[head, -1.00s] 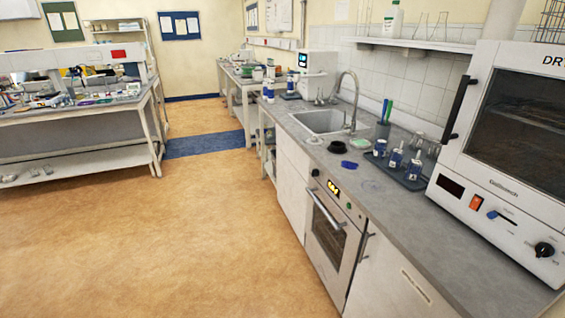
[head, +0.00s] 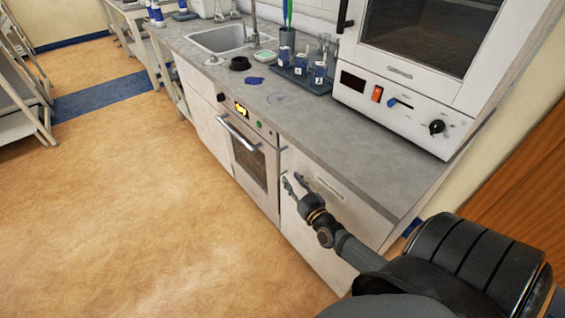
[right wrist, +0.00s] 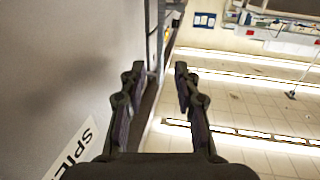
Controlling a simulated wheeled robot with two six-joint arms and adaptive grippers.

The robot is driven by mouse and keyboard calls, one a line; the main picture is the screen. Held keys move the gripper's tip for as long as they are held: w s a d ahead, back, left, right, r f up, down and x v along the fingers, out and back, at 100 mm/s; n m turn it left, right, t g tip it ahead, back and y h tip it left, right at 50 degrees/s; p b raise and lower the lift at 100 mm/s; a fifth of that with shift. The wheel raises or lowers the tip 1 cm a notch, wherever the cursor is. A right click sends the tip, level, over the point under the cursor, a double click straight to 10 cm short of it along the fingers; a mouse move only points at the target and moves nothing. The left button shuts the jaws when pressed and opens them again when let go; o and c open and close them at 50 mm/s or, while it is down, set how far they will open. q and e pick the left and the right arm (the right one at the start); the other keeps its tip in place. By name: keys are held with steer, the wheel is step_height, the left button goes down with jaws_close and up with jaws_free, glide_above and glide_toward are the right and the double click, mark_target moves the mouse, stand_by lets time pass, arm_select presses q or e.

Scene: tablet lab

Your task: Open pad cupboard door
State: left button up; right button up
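The white cupboard door (head: 345,222) right of the oven is closed, with a label (head: 329,190) near its top. In the right wrist view its pale face (right wrist: 60,70) fills the left side, and a label (right wrist: 70,152) starting "SPIL" shows. My right gripper (head: 295,181) is close in front of the door's upper left part. My left gripper is not in view.
The oven (head: 245,150) with its bar handle sits left of the door. The grey worktop (head: 330,125) above carries a drying oven (head: 400,90), a tray of bottles (head: 318,84) and a sink (head: 218,38). The floor (head: 130,210) in front is clear.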

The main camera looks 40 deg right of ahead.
steer(key=b, duration=0.3)
glide_above(279, 175)
steer(key=shift+w+d, duration=0.2)
steer(key=shift+w, duration=0.05)
jaws_close()
steer(key=shift+f, duration=0.1)
